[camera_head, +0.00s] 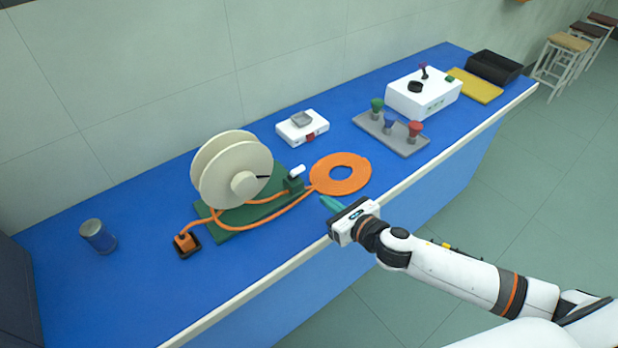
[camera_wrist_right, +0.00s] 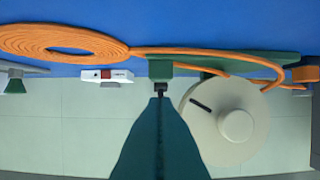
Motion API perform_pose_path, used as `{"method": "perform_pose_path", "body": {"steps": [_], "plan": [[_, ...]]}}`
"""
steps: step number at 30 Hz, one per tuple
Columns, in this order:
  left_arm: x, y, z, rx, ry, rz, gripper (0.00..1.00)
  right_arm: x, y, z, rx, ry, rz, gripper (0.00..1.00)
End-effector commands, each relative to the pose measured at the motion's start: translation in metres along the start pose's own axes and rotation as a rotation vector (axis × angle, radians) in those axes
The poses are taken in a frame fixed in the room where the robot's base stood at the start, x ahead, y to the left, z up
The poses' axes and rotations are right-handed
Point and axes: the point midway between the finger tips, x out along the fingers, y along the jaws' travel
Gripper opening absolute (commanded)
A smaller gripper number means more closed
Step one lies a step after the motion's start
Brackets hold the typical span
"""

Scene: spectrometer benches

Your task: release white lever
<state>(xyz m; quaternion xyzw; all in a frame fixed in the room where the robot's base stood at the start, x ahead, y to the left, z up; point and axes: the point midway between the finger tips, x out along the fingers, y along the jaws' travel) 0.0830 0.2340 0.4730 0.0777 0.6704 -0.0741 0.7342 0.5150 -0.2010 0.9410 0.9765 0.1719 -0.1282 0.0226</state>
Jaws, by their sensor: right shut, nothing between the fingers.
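The white lever (camera_head: 297,170) is a short white handle on top of a small green block (camera_head: 293,184). The block stands at the right end of the dark green base (camera_head: 240,218), beside the cream reel (camera_head: 231,170). An orange cable (camera_head: 270,200) runs by the block. My right gripper (camera_head: 326,201) is shut and empty, to the right and front of the lever and apart from it in the head view. In the right wrist view its teal fingers (camera_wrist_right: 160,100) lie together, lined up below the green block (camera_wrist_right: 160,69). The lever cannot be made out there. My left gripper is not in view.
An orange cable coil (camera_head: 341,174) lies just right of the block. A white device (camera_head: 302,127) stands behind. An orange plug (camera_head: 186,243) and blue can (camera_head: 98,236) are at left. A grey tray (camera_head: 391,135) and white box (camera_head: 423,93) are farther right.

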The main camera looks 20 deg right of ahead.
Motion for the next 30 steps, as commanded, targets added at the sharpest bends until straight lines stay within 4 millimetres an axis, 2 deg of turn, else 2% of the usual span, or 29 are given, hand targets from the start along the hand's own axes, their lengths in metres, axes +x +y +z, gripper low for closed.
{"method": "perform_pose_path", "body": {"steps": [1,6,12,18,30], "plan": [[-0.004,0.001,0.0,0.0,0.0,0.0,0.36,0.012,0.0,-0.003,0.003,0.003,0.002,0.0],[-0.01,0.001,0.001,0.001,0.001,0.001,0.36,0.045,0.0,-0.003,0.002,0.002,0.001,0.0],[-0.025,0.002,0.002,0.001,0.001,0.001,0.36,0.065,0.0,-0.023,0.001,0.0,0.0,0.0],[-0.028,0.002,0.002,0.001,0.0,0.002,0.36,0.073,0.0,-0.028,0.0,-0.001,0.0,0.0],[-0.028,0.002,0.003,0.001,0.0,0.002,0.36,0.074,0.0,-0.029,0.0,-0.001,0.0,0.0]]}}
